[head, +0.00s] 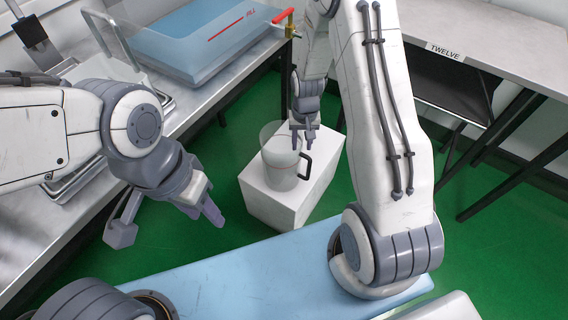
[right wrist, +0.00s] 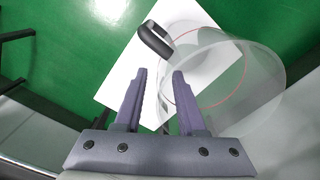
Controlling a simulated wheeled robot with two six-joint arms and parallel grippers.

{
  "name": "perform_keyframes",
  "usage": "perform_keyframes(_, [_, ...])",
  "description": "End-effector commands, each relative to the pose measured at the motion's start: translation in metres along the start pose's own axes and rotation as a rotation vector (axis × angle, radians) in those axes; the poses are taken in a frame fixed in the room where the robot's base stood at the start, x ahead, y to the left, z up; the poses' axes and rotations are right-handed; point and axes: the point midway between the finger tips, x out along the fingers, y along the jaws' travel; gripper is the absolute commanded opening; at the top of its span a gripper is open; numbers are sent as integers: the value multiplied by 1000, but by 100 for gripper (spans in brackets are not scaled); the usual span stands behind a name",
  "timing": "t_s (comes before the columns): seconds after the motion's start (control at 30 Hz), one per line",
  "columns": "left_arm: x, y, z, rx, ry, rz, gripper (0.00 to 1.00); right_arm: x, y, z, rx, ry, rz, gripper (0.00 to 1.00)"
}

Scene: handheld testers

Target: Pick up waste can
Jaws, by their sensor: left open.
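The waste can appears to be the clear, jug-like container (head: 280,163) with a black handle (head: 305,166), standing upright on a white block (head: 262,200). The right wrist view also shows the clear container (right wrist: 225,75) and its black handle (right wrist: 155,42). My right gripper (head: 303,138) points down at the container's rim on the handle side. In the right wrist view, the right gripper's fingers (right wrist: 161,82) are apart, with the handle beyond their tips. I cannot tell whether they touch the rim. My left gripper (head: 212,210) is open and empty, left of the white block.
A metal bench (head: 40,215) with a blue-based clear tray (head: 200,40) runs along the left. A grey table (head: 490,40) labelled TWELVE is at the right. Green floor (head: 165,235) is clear around the block.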

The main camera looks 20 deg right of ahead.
Motion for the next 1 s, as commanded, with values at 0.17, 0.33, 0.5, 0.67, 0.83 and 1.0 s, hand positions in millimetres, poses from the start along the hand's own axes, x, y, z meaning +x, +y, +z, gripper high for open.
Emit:
perform_keyframes(0.17, [14, -1, 1, 0, 0, 0, 44, 28, 1, 3, 0, -4, 1, 39])
perform_keyframes(0.33, [20, -2, 1, 0, 0, 0, 44, 48, 1, 3, 0, -3, 0, 39])
perform_keyframes(0.5, [19, -1, 1, 0, 0, 0, 44, 48, 1, 2, 0, 0, 0, 39])
perform_keyframes(0.67, [19, -1, 1, 0, 0, 0, 44, 47, 1, 2, 0, 0, 0, 0])
perform_keyframes(0.83, [19, -1, 1, 0, 0, 0, 44, 47, 1, 2, 0, 0, 0, 0])
perform_keyframes(1.0, [19, -1, 1, 0, 0, 0, 44, 47, 1, 2, 0, 0, 0, 0])
